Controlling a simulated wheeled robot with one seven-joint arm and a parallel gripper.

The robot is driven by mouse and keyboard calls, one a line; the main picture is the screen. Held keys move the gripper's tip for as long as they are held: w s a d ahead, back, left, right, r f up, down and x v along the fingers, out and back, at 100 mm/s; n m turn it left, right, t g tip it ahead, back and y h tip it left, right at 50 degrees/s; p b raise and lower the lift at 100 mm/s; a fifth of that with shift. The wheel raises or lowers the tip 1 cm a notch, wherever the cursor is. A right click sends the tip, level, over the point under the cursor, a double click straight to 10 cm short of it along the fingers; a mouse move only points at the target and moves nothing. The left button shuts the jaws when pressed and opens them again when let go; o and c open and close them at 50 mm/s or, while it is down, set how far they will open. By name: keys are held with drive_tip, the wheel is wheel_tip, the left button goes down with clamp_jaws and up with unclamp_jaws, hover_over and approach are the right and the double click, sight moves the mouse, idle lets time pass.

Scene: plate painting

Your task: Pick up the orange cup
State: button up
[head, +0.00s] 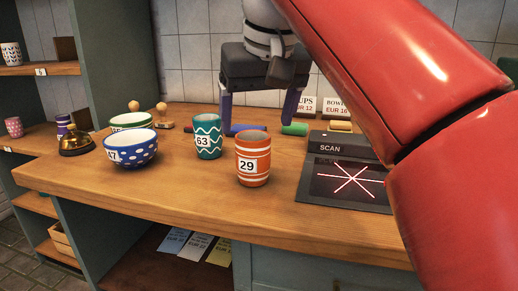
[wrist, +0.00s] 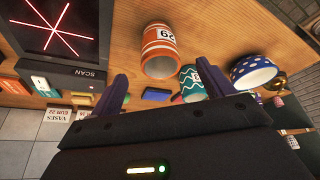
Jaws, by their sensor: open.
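The orange cup (head: 253,160) has white stripes and a white label reading 29. It stands upright on the wooden counter, left of the scanner. In the wrist view the orange cup (wrist: 159,52) is just beyond the fingertips, toward the top centre. My gripper (head: 258,115) hangs above the back of the counter, behind the orange cup. Its two purple fingers are spread apart with nothing between them. In the wrist view my gripper (wrist: 160,90) is also open, and the cup is not between the fingers.
A teal cup (head: 208,136) labelled 63 stands close left of the orange cup. A blue dotted bowl (head: 131,149) and a green bowl (head: 131,121) are farther left. The scanner (head: 345,184) lies to the right. Counter in front of the cup (head: 190,205) is clear.

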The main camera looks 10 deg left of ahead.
sight(252, 146)
drive_tip(key=shift+w+b+x, duration=0.1)
drive_tip(key=shift+b+x, duration=0.35)
drive_tip(key=shift+x, duration=1.5)
drive_tip(key=shift+w+b+x, duration=0.15)
drive_tip(key=shift+b+x, duration=0.3)
drive_tip(key=shift+x, duration=1.55)
drive_tip(key=shift+a+r, duration=0.1)
drive_tip(key=shift+r, duration=0.05)
drive_tip(key=c, duration=1.2)
drive_tip(key=shift+r, duration=0.1)
